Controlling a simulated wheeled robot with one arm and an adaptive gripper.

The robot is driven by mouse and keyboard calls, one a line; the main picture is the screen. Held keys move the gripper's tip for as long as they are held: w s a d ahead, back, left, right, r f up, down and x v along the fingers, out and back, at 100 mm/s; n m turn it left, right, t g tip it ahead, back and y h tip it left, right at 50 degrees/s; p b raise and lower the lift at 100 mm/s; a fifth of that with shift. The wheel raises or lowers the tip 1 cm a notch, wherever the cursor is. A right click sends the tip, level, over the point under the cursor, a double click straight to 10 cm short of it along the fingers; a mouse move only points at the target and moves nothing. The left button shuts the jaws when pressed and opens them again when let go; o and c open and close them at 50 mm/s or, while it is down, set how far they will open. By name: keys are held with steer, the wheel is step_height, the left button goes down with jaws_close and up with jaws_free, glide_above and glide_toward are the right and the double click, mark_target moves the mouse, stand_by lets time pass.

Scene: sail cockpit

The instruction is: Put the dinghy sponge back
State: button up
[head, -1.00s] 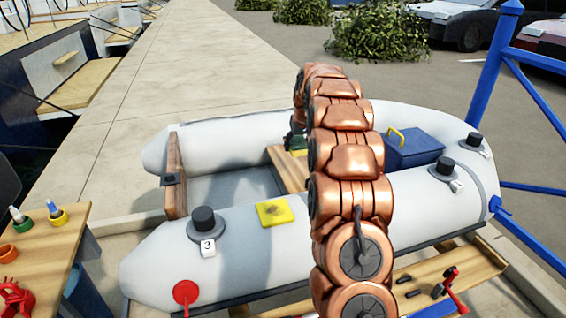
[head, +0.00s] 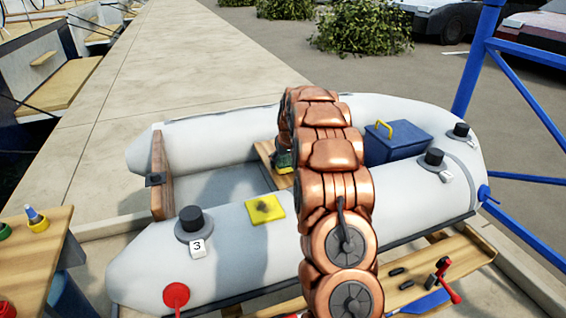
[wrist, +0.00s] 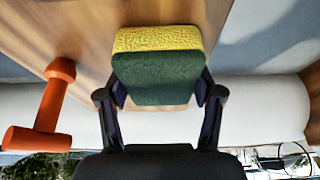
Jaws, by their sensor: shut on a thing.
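The dinghy sponge (wrist: 157,68), with a yellow layer and a dark green layer, is between the two fingers of my gripper (wrist: 160,92) in the wrist view. The gripper is shut on it. The wooden thwart (wrist: 85,40) is behind the sponge; I cannot tell whether they touch. In the head view my gripper is mostly hidden behind my copper arm, and a bit of the green sponge (head: 284,160) shows by the thwart (head: 264,152). A yellow square pad with a dark mark (head: 265,209) lies on the near tube of the grey dinghy (head: 235,240).
An orange T-shaped thing (wrist: 45,108) is left of the sponge in the wrist view. A blue box with a yellow handle (head: 398,145) is to the right in the dinghy. Black valve caps, one by a "3" tag (head: 197,248), stand on the near tube. A red disc (head: 176,295) is at its front.

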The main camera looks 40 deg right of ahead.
steer(key=shift+f, duration=0.2)
steer(key=o, duration=1.1)
